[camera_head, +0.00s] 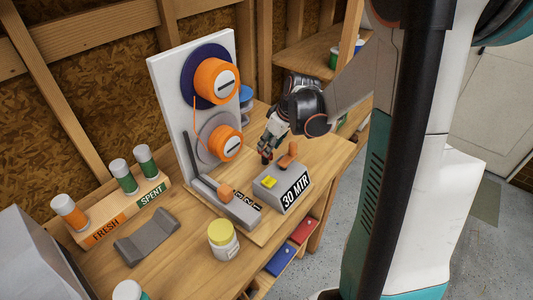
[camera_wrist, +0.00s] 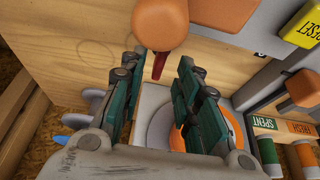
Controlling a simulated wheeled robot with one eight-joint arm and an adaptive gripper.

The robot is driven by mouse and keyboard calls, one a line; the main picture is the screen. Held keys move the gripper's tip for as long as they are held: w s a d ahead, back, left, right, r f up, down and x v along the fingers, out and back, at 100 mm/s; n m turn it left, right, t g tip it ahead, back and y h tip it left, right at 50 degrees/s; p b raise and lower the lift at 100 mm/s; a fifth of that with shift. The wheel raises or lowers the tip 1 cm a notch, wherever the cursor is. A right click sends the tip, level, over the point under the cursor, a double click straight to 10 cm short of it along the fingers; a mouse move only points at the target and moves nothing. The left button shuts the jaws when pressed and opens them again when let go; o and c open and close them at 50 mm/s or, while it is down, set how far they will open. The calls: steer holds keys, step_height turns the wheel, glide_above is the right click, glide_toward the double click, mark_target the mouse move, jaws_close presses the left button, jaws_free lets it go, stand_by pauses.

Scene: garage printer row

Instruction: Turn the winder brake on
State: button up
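The winder has a white upright board (camera_head: 165,100) with two orange-hubbed reels, the upper (camera_head: 216,82) and lower (camera_head: 226,143). At its base is a grey box (camera_head: 272,195) marked "30 MTR", with a yellow button (camera_head: 269,182) marked RESET in the wrist view and an orange handle (camera_head: 289,155). A grey bar beside it carries an orange knob (camera_head: 226,192). I cannot tell which part is the brake. My gripper (camera_head: 268,150) is just behind the handle. In the wrist view my gripper (camera_wrist: 158,75) is open; an orange rounded part (camera_wrist: 160,22) and dark red piece (camera_wrist: 159,65) lie ahead of the gap, contact unclear.
A yellow-lidded jar (camera_head: 223,238) stands in front of the winder. A grey cradle (camera_head: 147,236) and a wooden rack (camera_head: 112,222) marked FRESH and SPENT, with several canisters, are at left. Red and blue drawers (camera_head: 281,260) sit below the bench edge.

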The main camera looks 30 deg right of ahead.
steer(key=shift+b+x, duration=0.5)
steer(key=shift+x, duration=1.35)
jaws_close()
